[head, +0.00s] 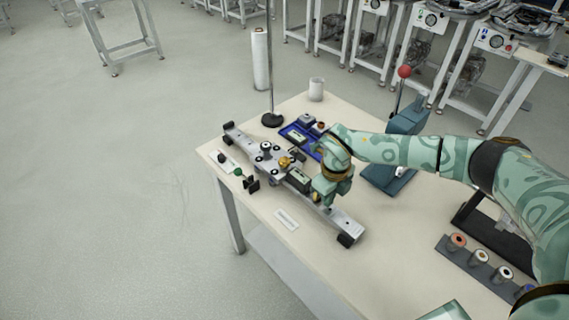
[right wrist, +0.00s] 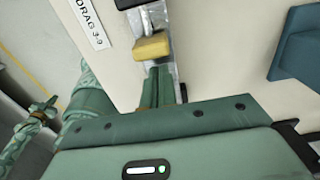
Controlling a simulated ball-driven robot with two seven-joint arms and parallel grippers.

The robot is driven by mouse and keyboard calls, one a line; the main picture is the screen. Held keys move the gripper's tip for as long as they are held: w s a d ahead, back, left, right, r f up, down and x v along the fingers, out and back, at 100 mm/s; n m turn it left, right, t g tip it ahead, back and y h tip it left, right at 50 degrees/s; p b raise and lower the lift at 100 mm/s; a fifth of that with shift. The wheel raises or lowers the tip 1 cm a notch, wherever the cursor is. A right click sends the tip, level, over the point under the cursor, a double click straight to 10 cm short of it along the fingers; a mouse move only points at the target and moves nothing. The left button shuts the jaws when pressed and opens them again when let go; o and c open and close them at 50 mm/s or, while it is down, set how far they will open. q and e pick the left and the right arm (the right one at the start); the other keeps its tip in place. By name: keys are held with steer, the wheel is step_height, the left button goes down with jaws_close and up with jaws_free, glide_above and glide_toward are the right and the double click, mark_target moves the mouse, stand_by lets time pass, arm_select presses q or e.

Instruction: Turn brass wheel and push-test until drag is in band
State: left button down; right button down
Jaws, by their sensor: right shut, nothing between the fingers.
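A long grey metal track (head: 345,222) lies diagonally on the table, with a carriage of dark rollers (head: 266,149) near its upper left end. My right gripper (head: 327,200) is over the lower right half of the track, fingers shut and empty. In the right wrist view, its fingers (right wrist: 158,88) point at a yellow block (right wrist: 152,47) on the track, with a small gap visible. A label reading "DRAG 3-9" (right wrist: 88,18) lies beside the track. My left gripper is not visible in the head view.
A blue tray (head: 298,136) lies behind the track. A white cup (head: 316,89), a post on a black base (head: 272,119) and a teal lever press (head: 388,178) stand farther back. A rack of spools (head: 480,257) is at right. The table's near left is mostly clear.

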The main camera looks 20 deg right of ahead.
mark_target(295, 172)
stand_by(0.6)
